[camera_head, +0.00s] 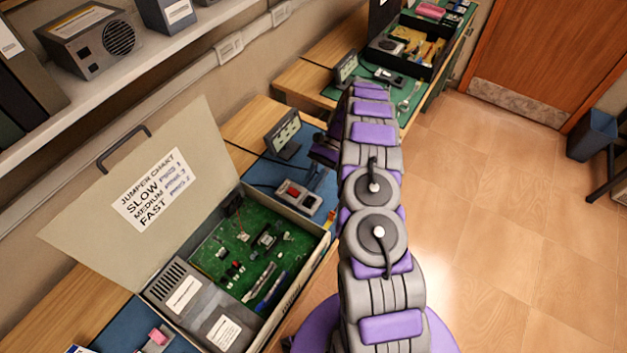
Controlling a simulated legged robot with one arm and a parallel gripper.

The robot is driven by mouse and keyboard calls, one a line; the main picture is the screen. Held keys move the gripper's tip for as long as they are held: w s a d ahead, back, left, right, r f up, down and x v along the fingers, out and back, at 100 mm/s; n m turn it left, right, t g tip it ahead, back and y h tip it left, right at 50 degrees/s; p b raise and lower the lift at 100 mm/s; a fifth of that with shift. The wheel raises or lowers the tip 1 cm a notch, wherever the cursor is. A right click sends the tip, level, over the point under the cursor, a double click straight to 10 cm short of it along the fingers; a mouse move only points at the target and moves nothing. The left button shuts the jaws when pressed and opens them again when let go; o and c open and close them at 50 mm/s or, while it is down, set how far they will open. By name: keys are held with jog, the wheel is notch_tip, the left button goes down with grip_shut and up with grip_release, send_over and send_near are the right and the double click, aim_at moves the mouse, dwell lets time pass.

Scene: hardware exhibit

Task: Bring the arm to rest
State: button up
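My arm (378,235), grey with purple pads, rises from the lower middle and stretches forward along the right edge of the workbench. It is bent, with two round joints near its middle. Its upper part reaches up to the level of the far bench. A dark and purple part of my arm shows at its left side, above the bench edge near a small grey device with a red switch (297,195).
An open case (318,262) with a green circuit board (250,250) and a raised lid (105,240) stands left of the arm. A small display (284,135) stands behind it. A shelf (150,60) overhangs the left. The floor (500,230) on the right is clear.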

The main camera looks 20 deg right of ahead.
jog(key=shift+w+d+r, duration=0.15)
jog(key=shift+w+d, duration=0.05)
jog(key=shift+d, duration=0.1)
jog(key=shift+d, duration=0.25)
jog(key=s+a+r+n+t+h+b, duration=0.1)
jog(key=s+a+r+n+h+b, duration=0.15)
jog(key=s+a+r, duration=0.45)
jog(key=s+a+r+n+h+b, duration=0.1)
jog(key=s+a+r+n+h, duration=0.15)
jog(key=r, duration=0.95)
jog(key=s+d+r+n+t+h+b, duration=0.1)
jog(key=s+n+t+h, duration=0.3)
jog(key=s, duration=2.1)
jog(key=shift+s+d+n+b, duration=0.15)
jog(key=shift+d+n+b, duration=0.1)
jog(key=shift+n+b, duration=0.55)
jog(key=shift+r, duration=0.1)
